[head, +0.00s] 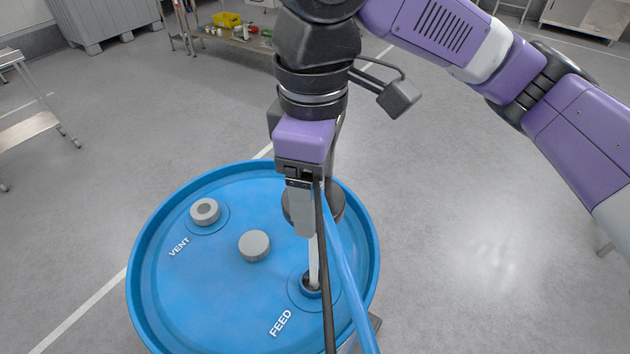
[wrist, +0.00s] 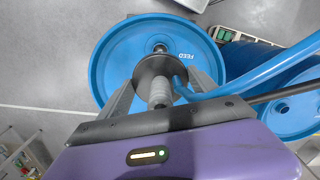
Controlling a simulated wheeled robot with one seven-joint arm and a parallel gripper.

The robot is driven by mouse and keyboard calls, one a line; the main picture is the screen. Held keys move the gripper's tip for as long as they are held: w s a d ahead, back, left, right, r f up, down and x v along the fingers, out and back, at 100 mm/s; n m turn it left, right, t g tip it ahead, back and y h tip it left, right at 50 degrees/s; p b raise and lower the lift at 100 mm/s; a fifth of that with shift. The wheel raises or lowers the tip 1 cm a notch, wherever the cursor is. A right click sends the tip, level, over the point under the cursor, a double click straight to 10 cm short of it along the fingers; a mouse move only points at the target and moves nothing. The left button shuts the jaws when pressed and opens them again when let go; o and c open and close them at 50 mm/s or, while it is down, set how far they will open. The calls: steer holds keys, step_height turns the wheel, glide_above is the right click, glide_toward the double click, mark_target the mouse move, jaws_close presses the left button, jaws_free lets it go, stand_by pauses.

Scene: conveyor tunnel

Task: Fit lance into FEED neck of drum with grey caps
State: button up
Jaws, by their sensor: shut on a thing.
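The blue drum (head: 165,285) stands upright below my gripper, with grey caps. My gripper (head: 304,228) is shut on the lance, whose grey grip (wrist: 158,93) and dark disc (wrist: 153,68) show between the fingers in the wrist view. The lance's pale tube (head: 313,262) points down, its lower end at the FEED opening. How deep it enters is unclear.
A blue hose (head: 345,280) and a black cable (head: 326,270) run from the lance past the drum's near right side. Another blue drum (wrist: 290,112) shows at right in the wrist view. A low bench (head: 235,41) stands far back. Open floor lies around.

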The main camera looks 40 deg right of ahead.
steer(key=b, duration=0.4)
glide_above(315, 250)
step_height(315, 250, down, 8)
steer(key=shift+w+d+r, duration=0.15)
steer(key=shift+w+d, duration=0.05)
steer(key=shift+w, duration=0.05)
stand_by(0.6)
steer(key=shift+f+b, duration=4.45)
steer(key=shift+f, duration=3)
steer(key=o, duration=2.2)
steer(key=shift+c, duration=0.2)
steer(key=shift+r, duration=0.1)
steer(key=shift+r+p, duration=0.8)
steer(key=shift+r, duration=3.05)
